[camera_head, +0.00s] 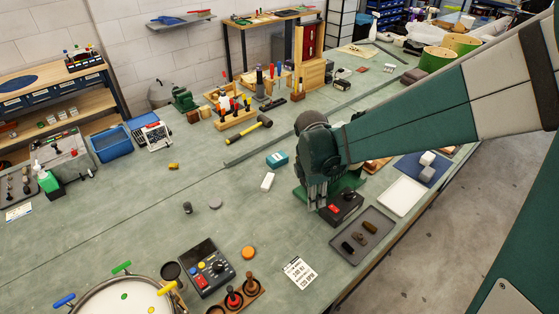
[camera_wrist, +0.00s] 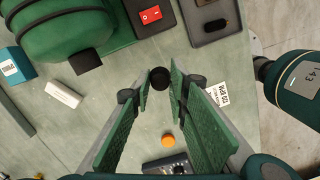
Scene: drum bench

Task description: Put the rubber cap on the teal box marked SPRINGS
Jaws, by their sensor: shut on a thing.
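The teal box (camera_head: 277,160) lies on the bench left of my gripper in the head view. In the wrist view the teal box (camera_wrist: 14,68) is at the left edge, its white label partly readable. My gripper (camera_head: 317,204) points down beside a green machine. In the wrist view my gripper (camera_wrist: 159,84) is shut on a small black round piece (camera_wrist: 160,77), which looks like the rubber cap. The cap's underside and its height above the bench cannot be made out.
A white block (camera_head: 267,181) lies just in front of the teal box. The green machine with a red switch (camera_head: 340,207) and a grey tray of dark pieces (camera_head: 374,221) stand close to my gripper. An orange disc (camera_head: 248,252) lies nearer. Bench left of the white block is mostly clear.

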